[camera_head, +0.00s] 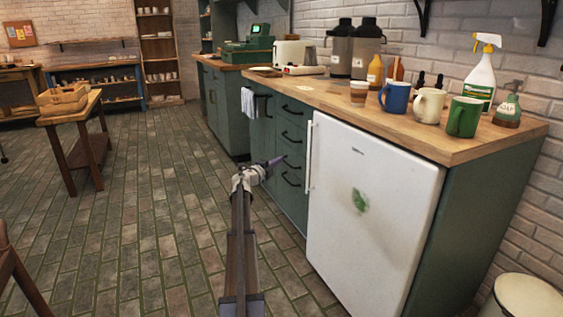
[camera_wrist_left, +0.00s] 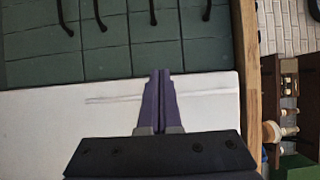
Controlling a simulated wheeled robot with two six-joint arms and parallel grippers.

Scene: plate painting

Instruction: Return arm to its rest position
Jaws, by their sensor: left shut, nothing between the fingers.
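My left arm (camera_head: 241,235) reaches forward from the bottom middle of the head view. Its left gripper (camera_head: 276,161) is in front of the green drawers, near the left edge of the white fridge. In the left wrist view the purple fingers (camera_wrist_left: 160,76) are together with nothing between them. Behind them are the white fridge door (camera_wrist_left: 60,115) and the green drawer fronts (camera_wrist_left: 155,35). I cannot tell the exact gap between the fingertips and the fronts. My right gripper is not in view.
The white fridge (camera_head: 375,210) bears a green smudge. The wooden counter (camera_head: 440,143) above holds a blue mug (camera_head: 395,98), a white mug (camera_head: 429,106), a green mug (camera_head: 465,117) and bottles. A small table (camera_head: 73,114) stands left. The tiled floor (camera_head: 150,220) between is clear.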

